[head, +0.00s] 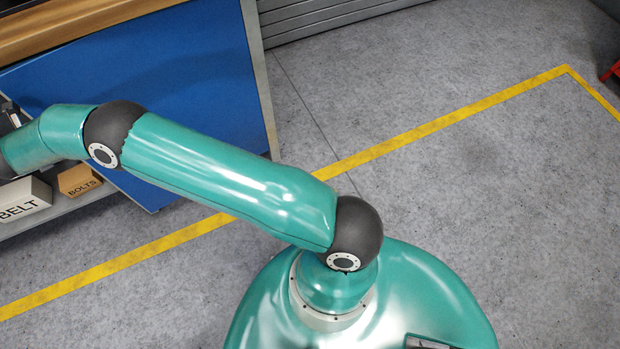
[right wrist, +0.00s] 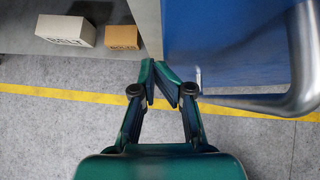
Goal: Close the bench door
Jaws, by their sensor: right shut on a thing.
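The bench door is a blue panel (head: 195,75) at the upper left of the head view and fills the upper right of the right wrist view (right wrist: 225,45). It stands open, with the shelf inside showing beside it. Its grey metal handle (right wrist: 303,60) curves along the right of the wrist view and runs left to behind my right finger. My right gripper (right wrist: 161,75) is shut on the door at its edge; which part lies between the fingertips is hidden. My left gripper is in neither view.
On the shelf stand a white BELT box (head: 24,199) and a brown BOLTS box (head: 79,181). A wooden bench top (head: 90,22) is above the door. A yellow floor line (head: 440,122) crosses clear grey floor. A red object (head: 612,72) is at the far right.

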